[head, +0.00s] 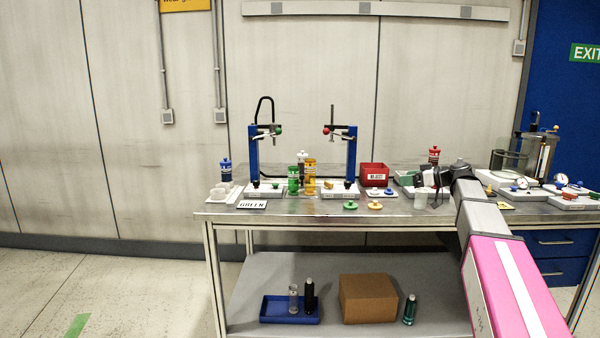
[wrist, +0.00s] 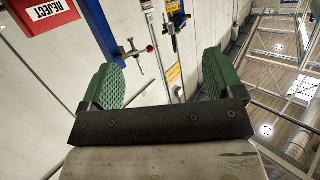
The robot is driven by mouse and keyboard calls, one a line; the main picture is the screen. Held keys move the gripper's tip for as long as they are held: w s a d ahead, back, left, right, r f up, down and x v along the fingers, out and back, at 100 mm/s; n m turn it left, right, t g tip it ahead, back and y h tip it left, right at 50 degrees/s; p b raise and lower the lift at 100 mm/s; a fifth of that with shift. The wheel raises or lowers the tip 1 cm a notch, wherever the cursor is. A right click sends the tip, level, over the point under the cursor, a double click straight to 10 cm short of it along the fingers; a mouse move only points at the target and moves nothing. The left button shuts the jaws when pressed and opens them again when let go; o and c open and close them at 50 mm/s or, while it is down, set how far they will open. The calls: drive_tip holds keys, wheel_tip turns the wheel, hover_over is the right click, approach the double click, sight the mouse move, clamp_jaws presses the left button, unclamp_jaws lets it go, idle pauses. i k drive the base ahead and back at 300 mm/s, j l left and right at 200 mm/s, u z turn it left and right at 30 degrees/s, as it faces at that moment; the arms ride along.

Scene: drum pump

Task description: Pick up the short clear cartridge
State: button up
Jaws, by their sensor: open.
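Another greyish clear cylinder (head: 293,299) stands in the blue tray on the lower shelf. In the wrist view my gripper (wrist: 161,85) is open, with its green pads wide apart and nothing between them. No cartridge shows in the wrist view, which looks past the pads to the wall and the blue stand.
The steel bench (head: 300,212) holds two blue stands (head: 253,155), coloured cartridges (head: 309,176), loose caps (head: 375,205) and a red reject bin (head: 374,175), also in the wrist view (wrist: 42,15). Gauges and a clear vessel (head: 508,161) are at the right. A cardboard box (head: 368,299) sits below.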

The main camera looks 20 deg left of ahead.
sight(300, 160)
drive_tip(key=i+j, duration=0.15)
drive_tip(key=j, duration=0.25)
drive_tip(key=i+j, duration=0.1)
drive_tip(key=j, duration=0.25)
drive_tip(key=i+j, duration=0.15)
drive_tip(key=j, duration=0.25)
drive_tip(key=i+j, duration=0.15)
drive_tip(key=j, duration=0.2)
drive_tip(key=i+j, duration=0.1)
drive_tip(key=j, duration=0.3)
